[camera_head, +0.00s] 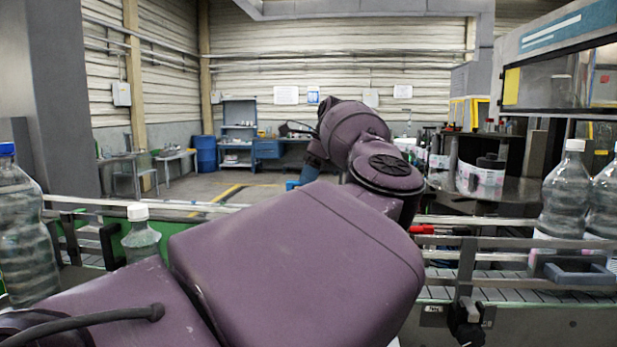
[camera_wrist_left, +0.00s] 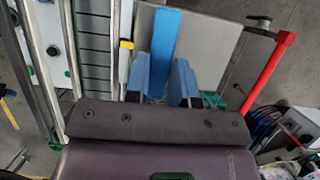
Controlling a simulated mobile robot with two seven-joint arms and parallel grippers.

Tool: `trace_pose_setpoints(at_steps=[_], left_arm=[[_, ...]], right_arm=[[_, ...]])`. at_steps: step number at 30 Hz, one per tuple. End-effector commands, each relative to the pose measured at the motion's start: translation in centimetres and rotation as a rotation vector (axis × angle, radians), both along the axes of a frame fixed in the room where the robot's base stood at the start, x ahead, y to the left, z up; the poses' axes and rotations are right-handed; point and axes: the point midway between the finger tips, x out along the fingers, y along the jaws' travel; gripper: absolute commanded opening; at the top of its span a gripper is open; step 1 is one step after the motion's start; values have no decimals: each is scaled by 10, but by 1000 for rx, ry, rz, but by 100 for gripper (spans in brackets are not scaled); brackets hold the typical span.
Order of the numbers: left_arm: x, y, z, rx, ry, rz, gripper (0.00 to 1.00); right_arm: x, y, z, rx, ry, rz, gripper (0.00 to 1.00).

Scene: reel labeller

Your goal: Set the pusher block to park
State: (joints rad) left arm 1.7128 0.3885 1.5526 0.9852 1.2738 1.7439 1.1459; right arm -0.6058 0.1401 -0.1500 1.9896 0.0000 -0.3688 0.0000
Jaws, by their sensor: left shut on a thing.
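In the left wrist view a flat blue bar (camera_wrist_left: 165,38), probably the pusher block, runs away from my left gripper (camera_wrist_left: 162,84). The gripper's blue fingers stand on both sides of the bar's near end and are shut on it. The near end is partly hidden between the fingers. A pale grey plate (camera_wrist_left: 206,36) lies under or behind the bar. In the head view my purple left arm hides most of the work spot, and no park mark can be made out. My right gripper is in neither view.
A red bar (camera_wrist_left: 272,70) stands close right of the gripper. The slatted conveyor (camera_wrist_left: 94,45) and its rail run along the left. In the head view, bottles (camera_head: 566,195) stand on the conveyor at right, another bottle (camera_head: 20,230) at far left. Open floor lies beyond.

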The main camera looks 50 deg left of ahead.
Motion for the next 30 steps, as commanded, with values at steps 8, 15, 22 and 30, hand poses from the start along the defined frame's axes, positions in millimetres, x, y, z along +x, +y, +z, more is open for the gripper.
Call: trace_pose_setpoints(at_steps=[8,15,22,30], left_arm=[[2,-2,5,5,-9,-5,31],[1,-1,2,1,-5,-3,49],[2,-2,4,1,-4,-2,49],[11,-12,39,2,-5,-4,49]], right_arm=[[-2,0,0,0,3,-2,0],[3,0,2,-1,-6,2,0],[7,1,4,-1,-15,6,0],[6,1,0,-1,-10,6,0]])
